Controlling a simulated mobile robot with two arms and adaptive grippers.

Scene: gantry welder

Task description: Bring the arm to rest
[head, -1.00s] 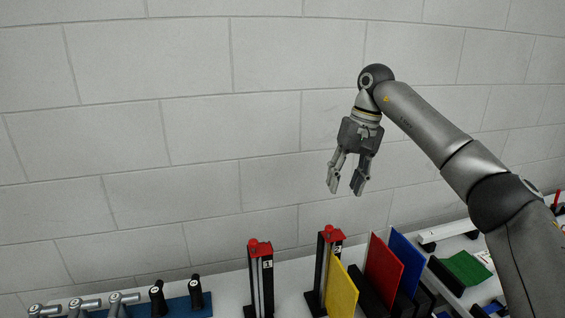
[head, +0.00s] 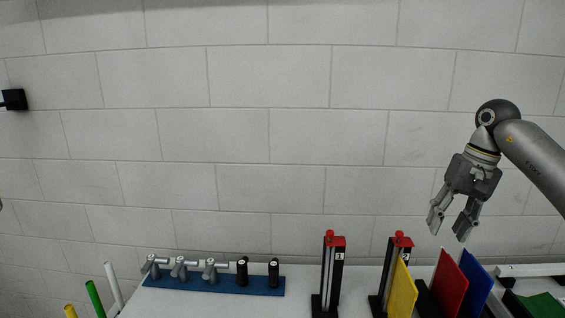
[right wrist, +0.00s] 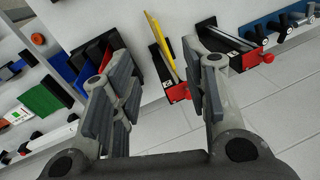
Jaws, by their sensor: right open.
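My right arm (head: 540,165) comes in from the right edge of the head view, raised in front of the wall. Its gripper (head: 450,230) points down, open and empty, above the coloured panels and apart from them. In the right wrist view the two fingers (right wrist: 160,95) are spread, with nothing between them but the view of the table and fixtures beyond. My left gripper is not in view.
Below the gripper stand a yellow panel (head: 402,290), a red panel (head: 450,285) and a blue panel (head: 478,285). A blue rack (head: 215,281) holds several tools. The air before the wall is free.

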